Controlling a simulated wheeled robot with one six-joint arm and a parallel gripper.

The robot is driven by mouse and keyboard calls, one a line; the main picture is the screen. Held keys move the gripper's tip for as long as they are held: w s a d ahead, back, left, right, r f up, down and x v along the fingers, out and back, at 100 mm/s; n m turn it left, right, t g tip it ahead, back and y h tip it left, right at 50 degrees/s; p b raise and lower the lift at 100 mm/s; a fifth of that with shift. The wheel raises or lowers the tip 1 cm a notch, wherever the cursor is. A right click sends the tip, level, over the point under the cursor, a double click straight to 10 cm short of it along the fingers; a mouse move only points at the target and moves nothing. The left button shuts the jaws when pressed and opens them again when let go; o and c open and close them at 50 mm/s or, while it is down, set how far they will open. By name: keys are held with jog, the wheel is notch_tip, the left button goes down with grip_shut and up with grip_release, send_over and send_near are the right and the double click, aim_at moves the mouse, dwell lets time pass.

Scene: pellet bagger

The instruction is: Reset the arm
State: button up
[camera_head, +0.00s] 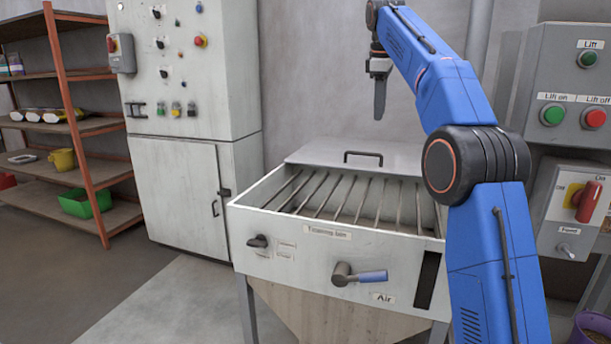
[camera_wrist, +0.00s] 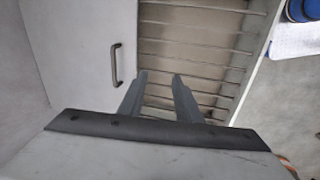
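My blue arm rises on the right in the head view and bends over, with my gripper (camera_head: 380,100) pointing down above the back of the pellet bagger's hopper (camera_head: 285,245). In the wrist view my gripper (camera_wrist: 160,78) shows two grey fingers with a clear gap between them. It is open and nothing is between the fingers. The hopper's barred grate (camera_wrist: 195,45) lies below the fingers, apart from them. In the head view the two fingers overlap, so their gap is hidden there.
The hopper lid (camera_head: 395,158) with its black handle lies open at the back. A blue-handled air valve (camera_head: 360,276) is on the hopper front. A grey control cabinet (camera_head: 185,100) and shelves (camera_head: 75,125) stand left. A lift button box (camera_head: 570,85) and power switch box (camera_head: 570,205) are right.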

jog(key=s+d+f+m, duration=0.2)
jog(key=s, duration=0.6)
jog(key=s+d+f+m+t, duration=0.1)
jog(key=s+f+m, duration=0.2)
jog(key=s, duration=0.6)
jog(key=s+d+f+m, duration=0.2)
jog(key=s, duration=0.6)
jog(key=s+d+f+m+t, duration=0.1)
jog(key=s+f+m, duration=0.5)
jog(key=s+f, duration=2.1)
notch_tip(320, 180, down, 2)
jog(key=shift+s+d+f+m+t+y, duration=0.1)
jog(key=shift+s+d+m+t+y, duration=0.15)
jog(key=shift+d+y, duration=0.2)
